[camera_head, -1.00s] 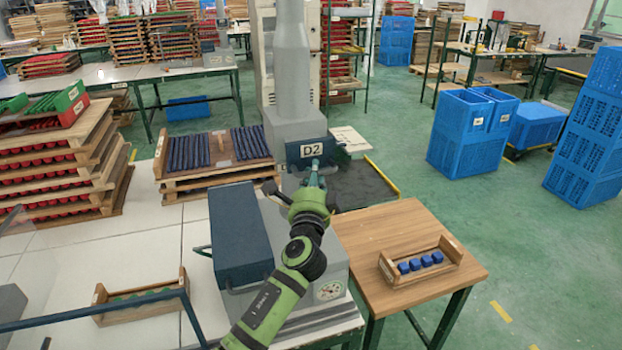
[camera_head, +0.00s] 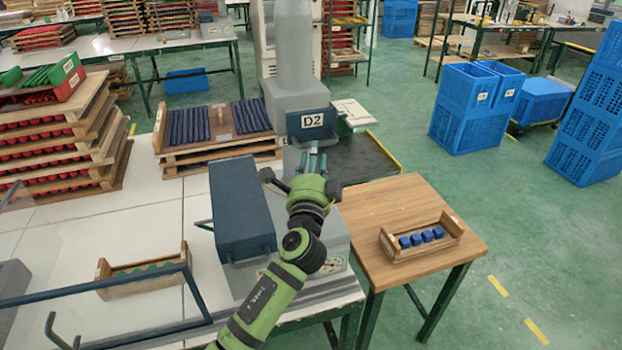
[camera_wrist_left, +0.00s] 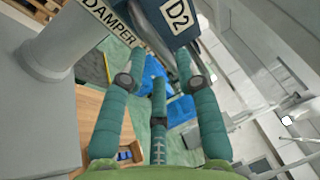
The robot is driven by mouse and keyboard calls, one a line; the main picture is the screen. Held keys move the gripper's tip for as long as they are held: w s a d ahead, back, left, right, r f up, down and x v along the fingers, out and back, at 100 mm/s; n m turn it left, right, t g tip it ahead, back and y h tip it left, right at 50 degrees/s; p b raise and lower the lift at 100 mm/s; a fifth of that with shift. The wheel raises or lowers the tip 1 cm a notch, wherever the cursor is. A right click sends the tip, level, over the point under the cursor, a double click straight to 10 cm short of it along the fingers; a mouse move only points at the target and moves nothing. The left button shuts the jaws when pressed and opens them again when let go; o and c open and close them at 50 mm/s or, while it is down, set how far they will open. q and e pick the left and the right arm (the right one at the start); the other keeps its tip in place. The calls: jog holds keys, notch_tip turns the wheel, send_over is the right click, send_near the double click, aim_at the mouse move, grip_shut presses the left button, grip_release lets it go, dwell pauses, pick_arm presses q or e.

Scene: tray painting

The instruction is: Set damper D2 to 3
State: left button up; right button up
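Damper D2 (camera_head: 307,123) is a dark blue-grey box with a white "D2" plate, at the base of the grey vertical duct (camera_head: 293,50). Its plate (camera_wrist_left: 177,14) and a "DAMPER" sign (camera_wrist_left: 110,20) show at the top of the left wrist view. No setting scale or pointer is readable. My left gripper (camera_head: 313,160) is just below the D2 box. Its teal fingers (camera_wrist_left: 159,75) are spread apart with nothing visible between them. I cannot tell whether a fingertip touches the box. My right gripper is in neither view.
A wooden table (camera_head: 385,205) at right holds a crate of blue blocks (camera_head: 425,238). Stacked trays (camera_head: 205,150) lie left of the duct.

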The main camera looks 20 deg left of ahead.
pick_arm(q)
jog(key=v, duration=0.8)
